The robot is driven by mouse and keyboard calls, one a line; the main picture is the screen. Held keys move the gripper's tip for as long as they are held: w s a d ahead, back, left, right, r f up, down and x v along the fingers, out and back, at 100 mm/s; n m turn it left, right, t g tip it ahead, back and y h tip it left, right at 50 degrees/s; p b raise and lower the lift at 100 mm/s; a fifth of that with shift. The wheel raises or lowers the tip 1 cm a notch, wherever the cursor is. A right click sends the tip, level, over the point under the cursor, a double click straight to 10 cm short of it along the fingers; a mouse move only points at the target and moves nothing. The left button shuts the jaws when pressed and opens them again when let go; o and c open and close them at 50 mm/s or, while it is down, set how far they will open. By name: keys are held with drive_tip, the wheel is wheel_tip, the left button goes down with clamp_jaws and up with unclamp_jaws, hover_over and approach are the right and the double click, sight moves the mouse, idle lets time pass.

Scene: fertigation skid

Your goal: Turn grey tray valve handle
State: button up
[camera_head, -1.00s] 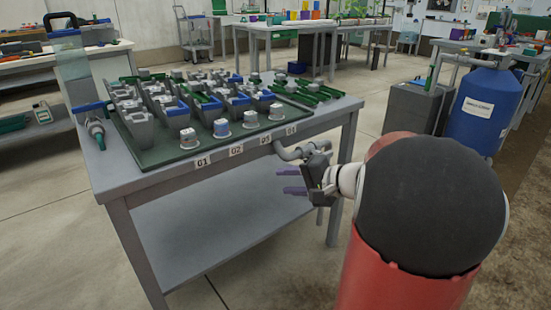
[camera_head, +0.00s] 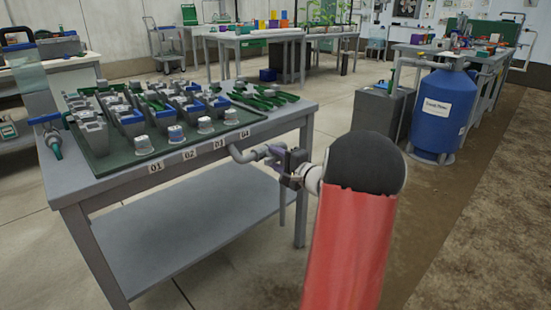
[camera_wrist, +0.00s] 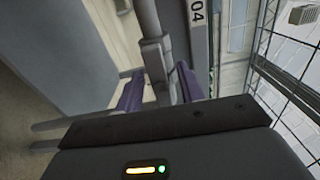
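The grey drain pipe (camera_head: 243,154) curves out under the front right edge of the tray table, below the label 04. Its valve end lies at my gripper, and the handle is partly hidden there in the head view. My gripper (camera_head: 281,156) is level with this end, with dark purple fingers. In the wrist view, my gripper (camera_wrist: 157,82) has its two fingers apart. A grey bar, seemingly the valve handle (camera_wrist: 155,55), stands between them. Gaps show on both sides, and I cannot tell whether either finger touches it.
A green tray (camera_head: 150,163) with several grey pots and cups sits on the grey table (camera_head: 105,185). A lower shelf (camera_head: 190,235) lies under it. A blue tank (camera_head: 437,112) and a grey box (camera_head: 383,115) stand at the right. Floor is clear between.

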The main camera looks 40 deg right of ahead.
drive_tip(key=shift+w, duration=0.1)
clamp_jaws()
